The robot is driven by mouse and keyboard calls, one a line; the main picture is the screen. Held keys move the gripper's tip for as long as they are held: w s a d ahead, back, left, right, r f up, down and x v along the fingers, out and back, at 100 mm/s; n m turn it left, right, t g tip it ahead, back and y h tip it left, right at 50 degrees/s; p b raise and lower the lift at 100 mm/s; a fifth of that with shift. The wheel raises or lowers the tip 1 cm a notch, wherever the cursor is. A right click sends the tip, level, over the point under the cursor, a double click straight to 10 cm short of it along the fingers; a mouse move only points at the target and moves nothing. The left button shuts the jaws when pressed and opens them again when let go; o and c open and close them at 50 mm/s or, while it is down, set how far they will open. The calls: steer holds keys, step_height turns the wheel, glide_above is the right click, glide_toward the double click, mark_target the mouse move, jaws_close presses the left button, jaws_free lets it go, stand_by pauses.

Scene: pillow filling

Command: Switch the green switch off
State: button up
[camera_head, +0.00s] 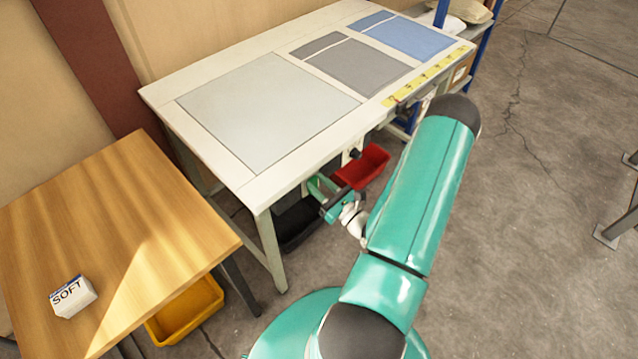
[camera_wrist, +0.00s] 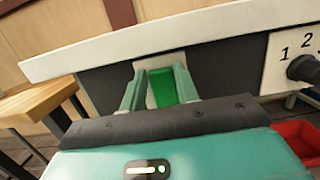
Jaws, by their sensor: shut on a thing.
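The green switch (camera_wrist: 162,88) is on a pale plate on the dark front of the white table. It shows in the wrist view between my two fingers. My gripper (camera_wrist: 160,82) is shut on the switch, with one finger on each side of it. In the head view my gripper (camera_head: 318,188) is low at the table's front edge, partly hidden under the tabletop. The switch cannot be made out there, and its on or off position cannot be told.
The white table (camera_head: 225,165) carries flat grey and blue panels. A numbered dial (camera_wrist: 303,68) is right of the switch. A red bin (camera_head: 362,167) and a black bin (camera_head: 298,224) are below. A wooden table (camera_head: 130,230) with a SOFT box (camera_head: 72,297) stands left, above a yellow bin (camera_head: 187,311).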

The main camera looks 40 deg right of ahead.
steer(key=shift+s+f+t, duration=0.2)
steer(key=shift+f+t, duration=0.2)
steer(key=shift+t, duration=0.8)
steer(key=o, duration=1)
steer(key=v, duration=1.3)
steer(key=shift+s+f, duration=0.15)
steer(key=shift+s, duration=0.2)
